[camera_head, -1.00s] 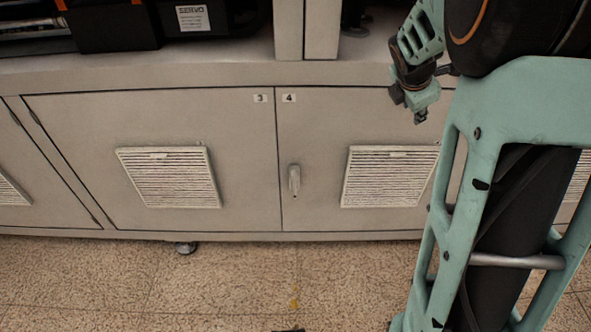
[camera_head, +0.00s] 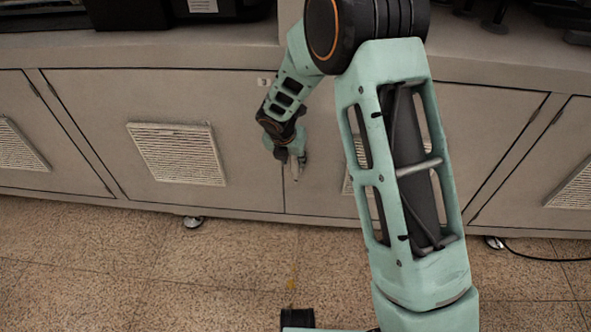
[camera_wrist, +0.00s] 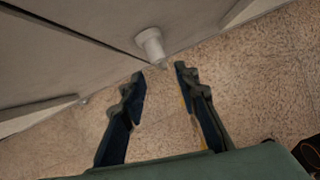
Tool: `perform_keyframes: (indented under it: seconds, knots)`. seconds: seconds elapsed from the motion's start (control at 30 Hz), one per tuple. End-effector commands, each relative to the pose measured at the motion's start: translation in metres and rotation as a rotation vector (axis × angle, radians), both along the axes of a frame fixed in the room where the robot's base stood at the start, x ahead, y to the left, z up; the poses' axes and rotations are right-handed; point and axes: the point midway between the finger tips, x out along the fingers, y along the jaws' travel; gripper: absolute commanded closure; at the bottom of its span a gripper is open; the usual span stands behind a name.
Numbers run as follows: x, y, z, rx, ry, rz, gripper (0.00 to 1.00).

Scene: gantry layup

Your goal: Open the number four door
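The number four door (camera_head: 322,135) is a grey cabinet door right of the central seam, partly covered by my arm in the head view. Its number label is hidden behind my arm. Its small pale handle (camera_head: 295,170) shows just beside my gripper (camera_head: 284,152). In the wrist view the handle (camera_wrist: 151,44) juts from the door, just beyond and slightly left of the fingertips. My gripper (camera_wrist: 160,74) is open there, with nothing between its two dark fingers. I cannot tell whether a finger touches the handle. The door looks shut.
The number three door (camera_head: 110,110) with a louvred vent (camera_head: 178,153) is left of the seam and shut. A worktop (camera_head: 180,52) carrying dark equipment runs above. A cable (camera_head: 530,254) lies on the speckled floor (camera_head: 130,270), which is otherwise largely clear.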

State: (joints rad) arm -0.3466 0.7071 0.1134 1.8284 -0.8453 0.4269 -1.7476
Motion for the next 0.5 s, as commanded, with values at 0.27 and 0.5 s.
perform_keyframes:
  seconds: [0.27, 0.5]
  knots:
    - [0.02, -0.006, -0.054, -0.001, 0.0, -0.003, 0.71]
    - [0.029, -0.008, -0.074, 0.001, 0.0, -0.002, 0.71]
